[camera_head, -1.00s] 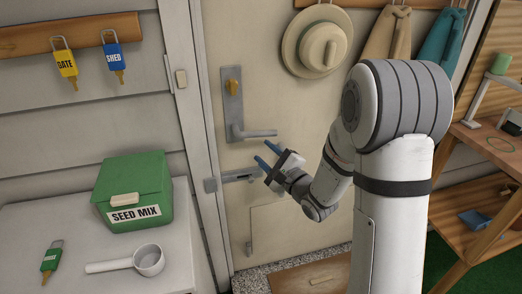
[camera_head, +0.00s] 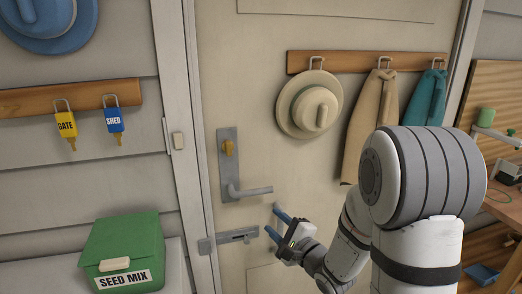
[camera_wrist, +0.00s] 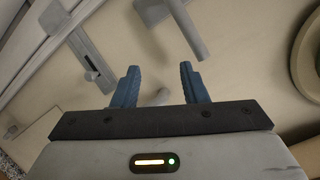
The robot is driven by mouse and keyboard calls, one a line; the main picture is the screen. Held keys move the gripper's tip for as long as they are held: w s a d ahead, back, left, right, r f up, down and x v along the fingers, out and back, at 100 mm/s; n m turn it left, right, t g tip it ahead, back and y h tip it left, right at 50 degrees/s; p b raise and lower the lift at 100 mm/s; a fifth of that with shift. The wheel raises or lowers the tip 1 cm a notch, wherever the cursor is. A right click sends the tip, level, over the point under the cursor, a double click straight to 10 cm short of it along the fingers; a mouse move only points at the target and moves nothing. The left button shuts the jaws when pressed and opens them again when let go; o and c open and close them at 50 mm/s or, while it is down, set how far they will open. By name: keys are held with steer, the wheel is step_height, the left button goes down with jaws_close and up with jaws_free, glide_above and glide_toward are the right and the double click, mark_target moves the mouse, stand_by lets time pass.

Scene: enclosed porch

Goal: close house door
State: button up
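Below the handle is a grey slide bolt (camera_head: 238,235), beside a keeper on the frame (camera_head: 205,246). The door's handle edge lies at or very near the frame; I cannot tell if it is latched. My gripper (camera_head: 273,223) is open and empty in front of the door, below and right of the lever. In the wrist view, the blue fingers of my gripper (camera_wrist: 158,75) are apart, with the bolt (camera_wrist: 92,62) left and the lever (camera_wrist: 184,32) above.
A straw hat (camera_head: 310,104), a tan cloth (camera_head: 370,115) and a teal cloth (camera_head: 428,105) hang from a wooden rail (camera_head: 345,62) on the door. A green seed box (camera_head: 122,245) stands at left. Yellow (camera_head: 66,124) and blue (camera_head: 114,120) tagged keys hang on the wall.

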steer(key=s+d+r+n+g+h+p, duration=0.3)
steer(key=s+d+r+n+g+h, duration=0.15)
steer(key=s+d+n+h, duration=0.4)
steer(key=s+d+r+n+g+h+p, duration=0.1)
steer(key=s+n+g, duration=0.7)
steer(key=s, duration=0.8)
steer(key=shift+d+r+n+p, duration=0.15)
steer(key=shift+r+n+p, duration=0.2)
steer(key=shift+r+p, duration=0.45)
